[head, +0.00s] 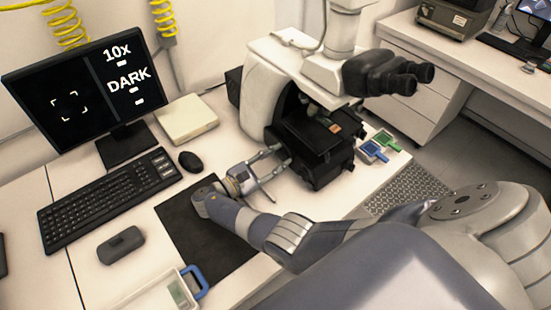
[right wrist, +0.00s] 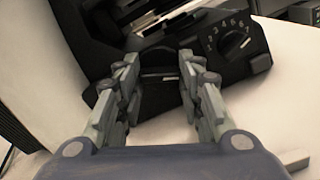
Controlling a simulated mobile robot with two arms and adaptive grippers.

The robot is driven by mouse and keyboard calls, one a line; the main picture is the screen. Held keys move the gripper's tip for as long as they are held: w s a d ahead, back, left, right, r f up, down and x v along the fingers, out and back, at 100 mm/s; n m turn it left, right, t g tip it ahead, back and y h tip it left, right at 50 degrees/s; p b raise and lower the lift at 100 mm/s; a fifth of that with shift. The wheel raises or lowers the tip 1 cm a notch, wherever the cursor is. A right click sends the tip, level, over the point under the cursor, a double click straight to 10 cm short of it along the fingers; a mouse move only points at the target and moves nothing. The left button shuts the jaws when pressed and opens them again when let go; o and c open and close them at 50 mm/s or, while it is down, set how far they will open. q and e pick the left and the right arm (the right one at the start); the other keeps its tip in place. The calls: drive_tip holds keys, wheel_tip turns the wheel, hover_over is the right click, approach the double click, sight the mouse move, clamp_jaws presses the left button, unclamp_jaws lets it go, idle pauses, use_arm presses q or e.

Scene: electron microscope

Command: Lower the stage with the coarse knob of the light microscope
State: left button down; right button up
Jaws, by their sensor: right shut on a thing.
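The light microscope (head: 262,88) stands on the white bench, with a white body, black binocular eyepieces (head: 390,73) and a black stage and lower part (head: 318,145). My right gripper (head: 283,158) reaches its near left side, fingers toward the black base. In the right wrist view my gripper's two fingers (right wrist: 160,75) are shut on the sides of the dark coarse knob (right wrist: 160,60), low on the black housing. The fingers partly cover the knob. A numbered dial (right wrist: 233,42) sits to its right, untouched. My left gripper is not in view.
A monitor (head: 85,95) reads "10x" and "DARK". A keyboard (head: 105,195), mouse (head: 190,161), pale box (head: 187,119), black mat (head: 205,240) and a tray with a blue handle (head: 165,292) lie left of my arm. Green and blue slide holders (head: 378,146) lie right of the microscope.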

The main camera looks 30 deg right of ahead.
sight(289, 128)
drive_tip(key=o, duration=0.8)
drive_tip(key=shift+d+r, duration=0.15)
drive_tip(key=shift+d, duration=0.1)
drive_tip(key=shift+o, duration=1.3)
drive_tip(key=shift+d, duration=0.1)
drive_tip(key=shift+a+r, duration=0.2)
drive_tip(key=shift+r, duration=0.05)
drive_tip(key=shift+d+r, duration=0.2)
drive_tip(key=shift+r, duration=4.45)
